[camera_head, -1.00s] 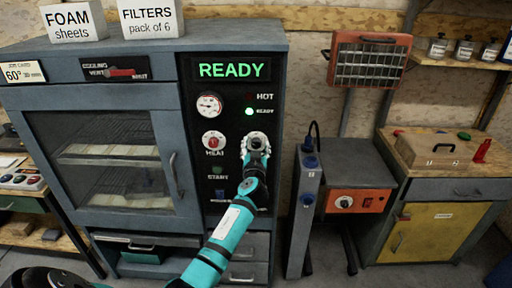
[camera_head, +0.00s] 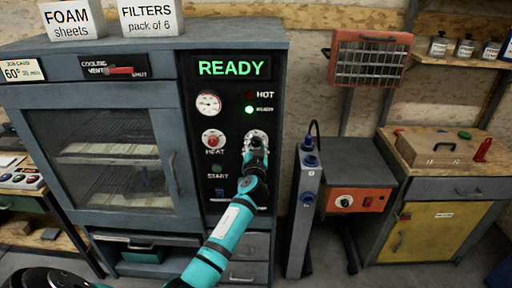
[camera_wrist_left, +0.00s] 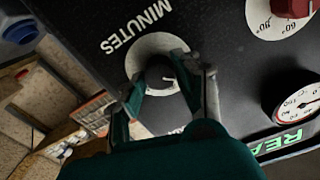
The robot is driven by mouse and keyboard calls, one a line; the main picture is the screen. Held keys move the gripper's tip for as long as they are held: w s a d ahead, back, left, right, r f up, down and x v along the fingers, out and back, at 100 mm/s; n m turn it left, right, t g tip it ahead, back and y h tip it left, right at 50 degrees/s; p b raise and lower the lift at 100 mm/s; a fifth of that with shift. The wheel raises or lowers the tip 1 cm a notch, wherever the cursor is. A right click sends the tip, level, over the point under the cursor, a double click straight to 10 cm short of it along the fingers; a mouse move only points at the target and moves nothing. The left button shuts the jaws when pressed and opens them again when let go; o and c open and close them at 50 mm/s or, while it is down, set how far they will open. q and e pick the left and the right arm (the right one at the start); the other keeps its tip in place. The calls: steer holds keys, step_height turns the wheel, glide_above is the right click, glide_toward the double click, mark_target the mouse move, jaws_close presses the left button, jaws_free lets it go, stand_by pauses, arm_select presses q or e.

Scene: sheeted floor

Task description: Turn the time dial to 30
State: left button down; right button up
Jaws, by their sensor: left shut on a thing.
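The time dial (camera_wrist_left: 158,76) is a dark knob on a pale round plate, marked MINUTES in the left wrist view. In the head view its pale plate (camera_head: 256,134) shows on the oven's dark control panel, right of the red heat dial (camera_head: 213,139). My left gripper (camera_wrist_left: 166,82) is shut on the time dial, with a finger on either side of the knob. In the head view the gripper (camera_head: 256,146) hides most of the dial, and I cannot read its setting. My right gripper is not in view.
The display (camera_head: 232,68) reads READY, and a green lamp (camera_head: 249,110) is lit below it. A gauge (camera_head: 208,104) sits above the heat dial. A start button (camera_head: 217,170) is below. A grey post (camera_head: 304,215) stands right of the oven.

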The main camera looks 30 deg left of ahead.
arm_select(q)
steer(key=m, duration=0.4)
steer(key=shift+f+b, duration=0.1)
steer(key=shift+b, duration=0.2)
steer(key=shift+m, duration=2.8)
steer(key=c, duration=0.9)
jaws_free()
steer(key=shift+c, duration=0.2)
steer(key=shift+d, duration=0.1)
steer(key=v, duration=1.2)
